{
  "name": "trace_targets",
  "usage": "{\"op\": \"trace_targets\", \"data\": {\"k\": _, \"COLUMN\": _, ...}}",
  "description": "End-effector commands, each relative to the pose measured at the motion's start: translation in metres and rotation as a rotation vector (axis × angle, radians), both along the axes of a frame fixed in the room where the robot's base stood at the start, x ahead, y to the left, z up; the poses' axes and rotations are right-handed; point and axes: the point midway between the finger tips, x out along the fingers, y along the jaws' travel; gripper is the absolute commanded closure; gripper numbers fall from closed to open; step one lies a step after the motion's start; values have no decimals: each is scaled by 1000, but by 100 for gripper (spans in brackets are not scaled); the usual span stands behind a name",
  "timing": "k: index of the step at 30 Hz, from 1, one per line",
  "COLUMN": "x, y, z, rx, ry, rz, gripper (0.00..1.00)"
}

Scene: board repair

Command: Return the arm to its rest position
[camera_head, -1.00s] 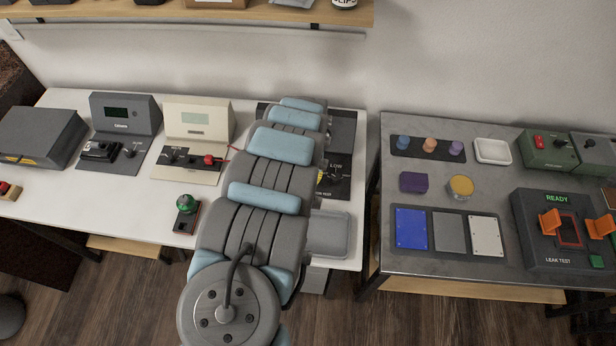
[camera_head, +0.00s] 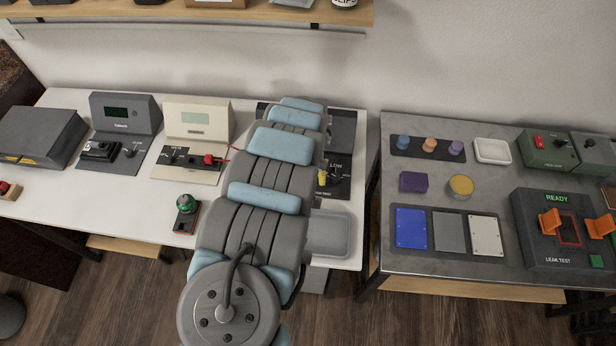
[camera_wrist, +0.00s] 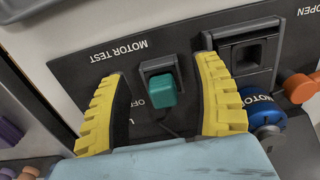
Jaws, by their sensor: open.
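My gripper (camera_wrist: 160,78) is open in the wrist view, its two yellow ribbed fingers apart. A teal switch lever (camera_wrist: 164,92) on the dark motor test panel (camera_wrist: 85,62) appears between the fingers, with a gap on each side. Nothing is held. In the head view my arm reaches over the white table (camera_head: 130,205) to the same panel (camera_head: 343,187). Only a small yellow part of my gripper (camera_head: 322,178) shows there; the rest is hidden behind my arm.
In the wrist view a blue knob (camera_wrist: 262,108) and an orange knob (camera_wrist: 300,87) lie right of the fingers. A green-topped button (camera_head: 187,204) and a grey tray (camera_head: 328,234) flank my arm. A grey table (camera_head: 370,255) stands to the right, past a gap.

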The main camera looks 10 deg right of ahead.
Motion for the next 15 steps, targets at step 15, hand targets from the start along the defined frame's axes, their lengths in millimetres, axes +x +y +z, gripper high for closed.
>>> {"op": "trace_targets", "data": {"k": 15, "x": 0, "y": 0, "z": 11, "rx": 0, "ry": 0, "rz": 0, "gripper": 35}}
